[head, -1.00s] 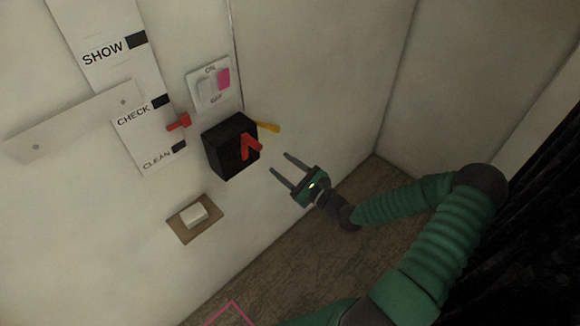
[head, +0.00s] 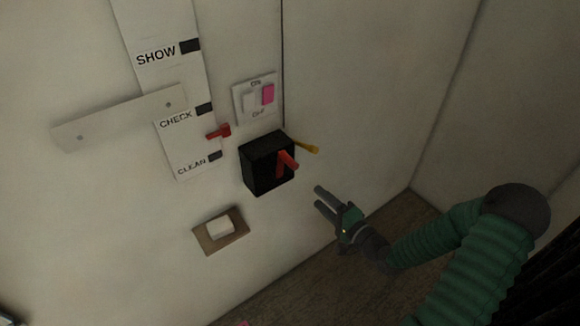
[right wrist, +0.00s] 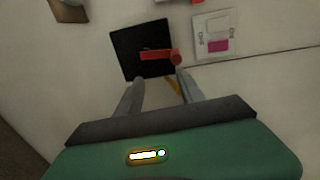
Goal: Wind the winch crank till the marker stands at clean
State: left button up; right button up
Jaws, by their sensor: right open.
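The winch is a black box (head: 266,165) on the wall with a red crank (head: 286,161) on its front and a yellow lever (head: 303,146) at its upper right. A white scale strip (head: 187,138) reads SHOW, CHECK and CLEAN from top to bottom. The red marker (head: 218,132) stands between the CHECK and CLEAN marks. My right gripper (head: 318,198) is open and empty, right of and below the crank, apart from it. In the right wrist view its fingers (right wrist: 158,80) point at the box, and the red crank (right wrist: 160,56) shows just beyond the fingertips. My left gripper is not visible.
A switch plate (head: 243,106) marked ON and OFF, with a pink part, sits just above the winch. A white button on a brown plate (head: 207,240) is below left. A pale bar (head: 118,118) crosses the strip. The wall right of the winch is bare.

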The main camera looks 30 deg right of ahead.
aim_at(287, 158)
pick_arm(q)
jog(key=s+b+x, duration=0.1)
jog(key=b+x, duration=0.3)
pick_arm(e)
jog(key=w+r+n+p, duration=0.1)
jog(key=w+n, duration=0.4)
jog(key=n, duration=0.1)
jog(key=w+r+n+p, duration=0.1)
jog(key=w+n+p, duration=0.1)
jog(key=w+n, duration=0.4)
jog(key=w+a+r+n+p, duration=0.1)
jog(key=w+n+p, duration=0.1)
jog(key=w+n, duration=0.3)
jog(key=shift+w+n+t, duration=0.4)
jog(key=shift+w, duration=0.3)
jog(key=shift+w+f, duration=0.15)
jog(key=shift+w, duration=0.1)
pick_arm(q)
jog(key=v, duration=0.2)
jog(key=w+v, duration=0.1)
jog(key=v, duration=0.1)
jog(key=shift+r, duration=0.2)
pick_arm(e)
jog(key=shift+c, duration=0.3)
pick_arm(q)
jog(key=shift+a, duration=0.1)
pick_arm(e)
grip_shut()
